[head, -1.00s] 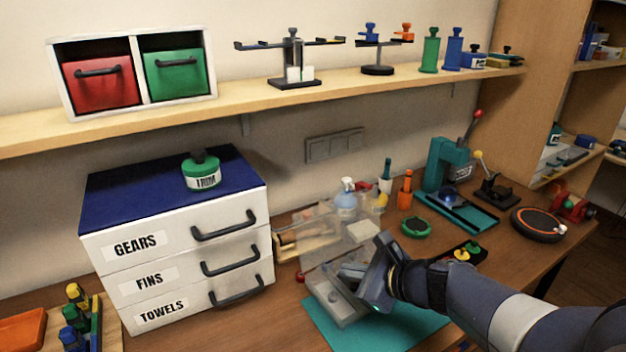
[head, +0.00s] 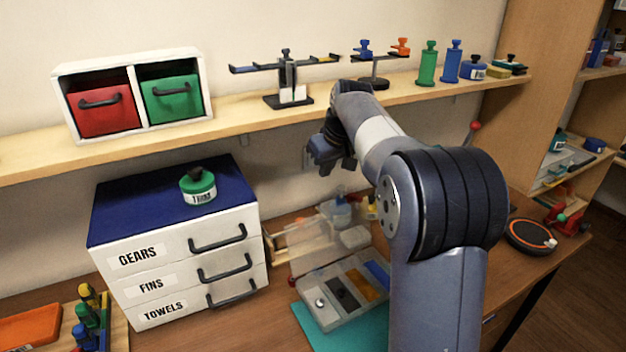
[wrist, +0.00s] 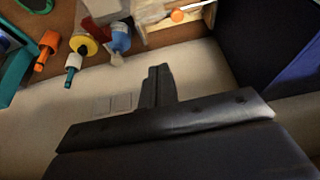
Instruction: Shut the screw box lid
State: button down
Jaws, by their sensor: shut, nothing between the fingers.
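The screw box (head: 334,318) sits open on a teal mat on the workbench in the head view. Its compartments hold a round pale piece, dark, yellow and blue contents. Its clear lid (head: 303,236) stands raised at the back of the box. My gripper (head: 325,162) is high above and behind the box, in front of the wall under the shelf, apart from the lid. In the wrist view my gripper (wrist: 156,84) has its fingers together, with nothing between them. My arm hides the box's right surroundings.
The drawer cabinet (head: 186,256) stands left of the box, with a green tin (head: 198,186) on top. The shelf (head: 235,118) runs above with scales and bottles. A spray bottle (wrist: 120,40) and orange bottle (wrist: 47,52) show in the wrist view.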

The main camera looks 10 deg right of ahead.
notch_tip(320, 180, down, 8)
jog(key=p, duration=0.2)
jog(key=shift+r, duration=0.2)
jog(key=shift+s+f+b, duration=0.1)
jog(key=shift+s+b, duration=0.1)
jog(key=shift+b, duration=0.15)
dwell(0.4)
